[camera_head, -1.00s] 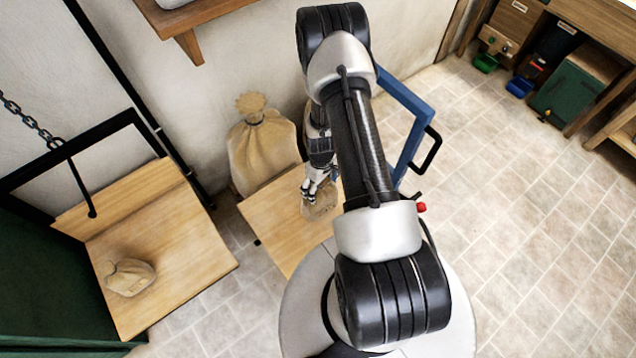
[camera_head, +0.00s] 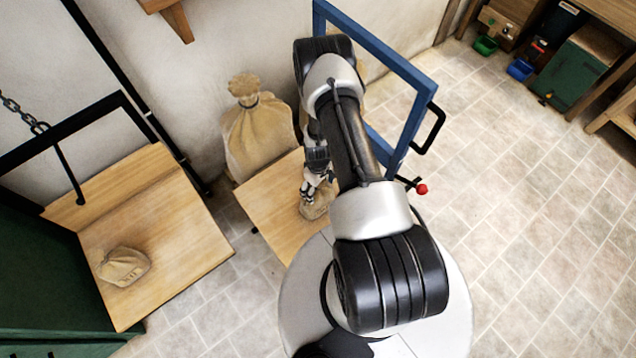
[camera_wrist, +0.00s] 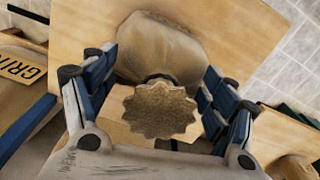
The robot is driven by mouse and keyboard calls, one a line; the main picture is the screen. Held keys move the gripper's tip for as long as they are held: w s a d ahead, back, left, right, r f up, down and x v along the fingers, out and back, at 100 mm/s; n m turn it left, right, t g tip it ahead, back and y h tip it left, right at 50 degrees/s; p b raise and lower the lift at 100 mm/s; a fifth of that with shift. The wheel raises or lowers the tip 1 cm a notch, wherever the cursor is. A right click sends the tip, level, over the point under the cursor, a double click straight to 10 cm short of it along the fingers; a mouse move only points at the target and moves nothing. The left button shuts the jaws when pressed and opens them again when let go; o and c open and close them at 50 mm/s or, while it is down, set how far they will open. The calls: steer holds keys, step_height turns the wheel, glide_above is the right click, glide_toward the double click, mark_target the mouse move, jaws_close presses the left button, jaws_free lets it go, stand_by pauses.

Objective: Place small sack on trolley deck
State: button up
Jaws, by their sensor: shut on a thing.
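The small sack (camera_head: 318,207) is tan, with a gathered, ruffled top, and is over the wooden trolley deck (camera_head: 262,200). My gripper (camera_head: 308,192) is shut on its neck from above. In the wrist view the sack (camera_wrist: 165,45) bulges beyond the blue fingers of my gripper (camera_wrist: 160,78), and its ruffled top faces the camera. The deck (camera_wrist: 250,25) shows around the sack. Whether the sack's base touches the deck I cannot tell. My arm hides part of the deck and the sack's right side in the head view.
A large tied sack (camera_head: 258,135) stands behind the deck by the wall. The trolley's blue handle frame (camera_head: 405,70) rises behind my arm. Another small sack (camera_head: 123,266) lies on a wooden platform (camera_head: 180,240) with a chain at the left. Tiled floor at right is clear.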

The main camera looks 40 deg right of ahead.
steer(key=shift+w, duration=0.1)
steer(key=o, duration=2.1)
steer(key=shift+f, duration=0.1)
